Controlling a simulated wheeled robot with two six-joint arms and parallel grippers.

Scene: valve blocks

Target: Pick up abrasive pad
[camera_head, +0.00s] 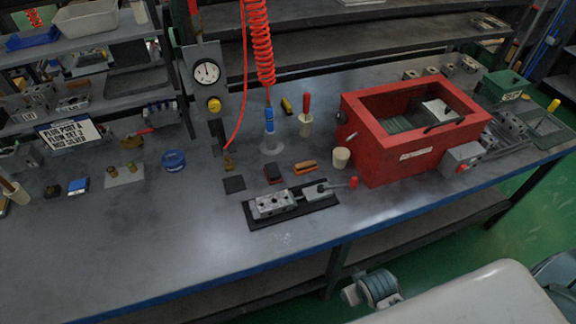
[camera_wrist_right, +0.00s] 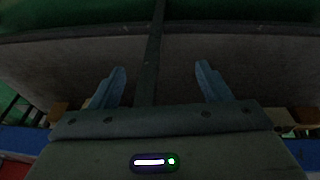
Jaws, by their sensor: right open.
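A flat dark grey square pad (camera_head: 234,184) lies on the bench left of the clamped valve block. A small dark block with a reddish side (camera_head: 273,174) lies to its right. I cannot tell for certain which of these is the abrasive pad. My right gripper (camera_wrist_right: 161,66) is open and empty in the right wrist view, with its two bluish fingers wide apart. No pad shows between them. Neither gripper shows in the head view, so the right gripper's distance to the pad cannot be told. My left gripper is not in view.
A valve block (camera_head: 273,203) sits in a clamp fixture on a black plate. An orange-brown brush-like piece (camera_head: 305,167) lies behind it. A large red bin (camera_head: 400,150) stands to the right. A red coiled hose (camera_head: 259,45) hangs behind. The front left bench is clear.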

